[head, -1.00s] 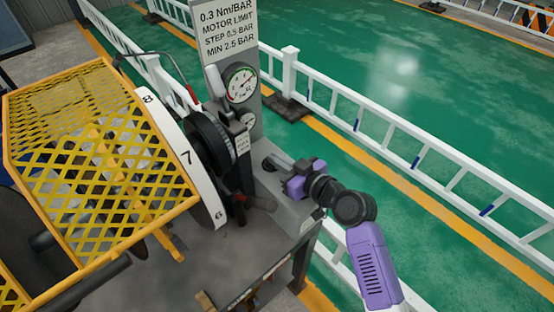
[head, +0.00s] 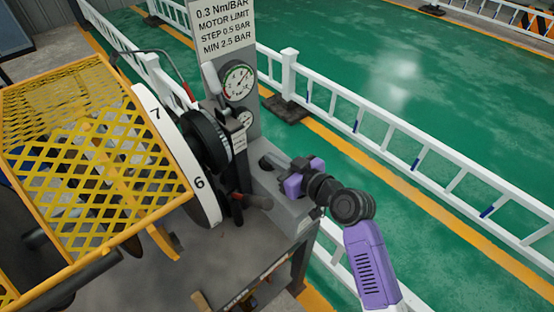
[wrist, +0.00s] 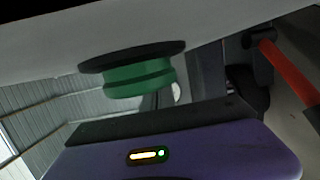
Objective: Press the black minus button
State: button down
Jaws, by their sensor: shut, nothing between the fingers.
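The black minus button is not visible in either view. In the head view my gripper (head: 286,172) is at the grey control box (head: 268,186) beside the gauge post, and its body hides part of the box. The wrist view shows a green round button (wrist: 138,78) with a dark collar, just beyond my purple gripper housing (wrist: 200,150). My gripper is shut and empty. Its fingertips are not clear, and I cannot tell whether they touch anything.
A yellow mesh guard (head: 95,150) covers the machine at left, beside a white numbered wheel (head: 170,135). A pressure gauge (head: 238,81) sits on the post under a sign (head: 222,27). White railings (head: 380,125) stand behind.

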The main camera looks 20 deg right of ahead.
notch_tip(320, 180, up, 3)
jog(key=shift+w+f+p, duration=0.1)
jog(key=shift+w+p, duration=0.05)
jog(key=shift+p, duration=0.4)
jog(key=b+v, duration=0.1)
jog(key=v, duration=0.5)
jog(key=b+v, duration=0.1)
jog(key=v, duration=0.3)
jog(key=shift+f+b, duration=0.3)
